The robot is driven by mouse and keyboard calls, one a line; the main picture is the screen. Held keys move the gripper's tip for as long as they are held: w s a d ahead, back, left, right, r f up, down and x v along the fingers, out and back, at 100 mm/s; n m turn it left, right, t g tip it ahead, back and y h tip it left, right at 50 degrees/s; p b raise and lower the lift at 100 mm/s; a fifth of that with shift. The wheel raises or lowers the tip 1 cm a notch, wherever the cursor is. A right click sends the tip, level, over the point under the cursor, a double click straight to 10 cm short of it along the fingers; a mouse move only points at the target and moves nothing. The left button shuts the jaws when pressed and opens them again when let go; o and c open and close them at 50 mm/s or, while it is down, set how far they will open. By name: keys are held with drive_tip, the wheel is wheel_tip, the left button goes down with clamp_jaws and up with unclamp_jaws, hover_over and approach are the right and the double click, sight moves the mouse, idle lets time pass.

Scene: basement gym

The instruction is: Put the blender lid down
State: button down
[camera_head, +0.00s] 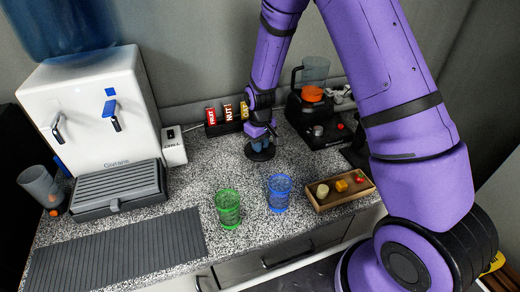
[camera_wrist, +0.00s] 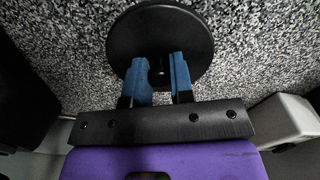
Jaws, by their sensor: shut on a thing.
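The blender lid (camera_head: 261,153) is a round black disc with a small knob, low at the speckled counter in the head view. In the wrist view the lid (camera_wrist: 190,37) fills the top middle, and its knob sits between the blue fingertips. My gripper (camera_head: 261,139) is shut on the knob; the wrist view also shows my gripper (camera_wrist: 160,75). I cannot tell whether the lid touches the counter. The blender (camera_head: 313,98) stands to the right of the lid, its clear jug open at the top with orange contents.
A snack bar box (camera_head: 212,130) stands behind the lid. A green glass (camera_head: 228,209), a blue glass (camera_head: 279,193) and a wooden tray (camera_head: 333,200) with small food pieces are in front. A white water dispenser (camera_head: 91,110) is at left. Bare counter (camera_head: 215,170) lies left of the lid.

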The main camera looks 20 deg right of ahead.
drive_tip(key=shift+f, duration=1.25)
drive_tip(key=c, duration=1)
unclamp_jaws()
drive_tip(key=shift+f, duration=0.1)
wheel_tip(320, 180, up, 13)
drive_tip(key=shift+f, duration=0.1)
drive_tip(key=s+d+r+m+t, duration=0.1)
drive_tip(key=s+d+r, duration=0.1)
drive_tip(key=s+r, duration=0.6)
drive_tip(key=s+d+r+m+t, duration=0.1)
drive_tip(key=s+d+r, duration=0.15)
drive_tip(key=r, duration=0.85)
drive_tip(key=s+d+r+m+t, duration=0.1)
drive_tip(key=s+r, duration=0.3)
drive_tip(key=s, duration=0.6)
drive_tip(key=s+d+r+m+t, duration=0.1)
drive_tip(key=s+r, duration=0.3)
drive_tip(key=s, duration=0.6)
drive_tip(key=shift+s+d+r+m+t, duration=0.2)
drive_tip(key=shift+s+m+t, duration=0.1)
drive_tip(key=shift+t, duration=0.3)
